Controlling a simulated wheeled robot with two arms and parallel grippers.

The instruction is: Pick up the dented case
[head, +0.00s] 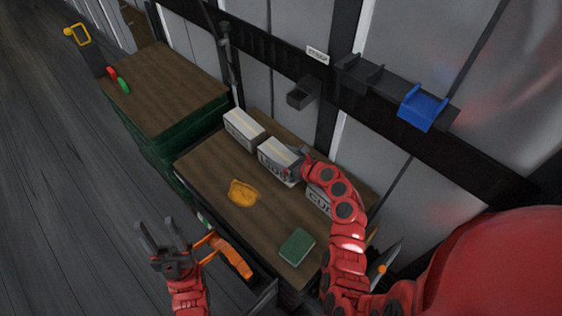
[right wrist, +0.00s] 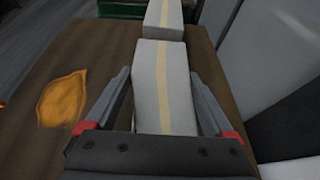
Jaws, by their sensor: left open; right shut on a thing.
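Three pale cases with tan tape stripes stand in a row along the wall side of the wooden top. The middle case (head: 279,158) is between the fingers of my right gripper (right wrist: 160,75), which is shut on it; it also shows in the right wrist view (right wrist: 150,105). The far case (head: 243,128) stands just beyond it (right wrist: 164,18). The near case (head: 318,200) is partly hidden behind my right arm. I cannot make out a clear dent on any case. My left gripper (head: 157,228) is open and empty, off the top's left front side.
A yellow cloth-like item (head: 242,193) and a green block (head: 297,246) lie on the wooden top (head: 215,165). An orange handle-like item (head: 232,256) is beside my left gripper. A second wooden top (head: 165,85) stands farther back. A blue holder (head: 422,110) hangs on the wall rail.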

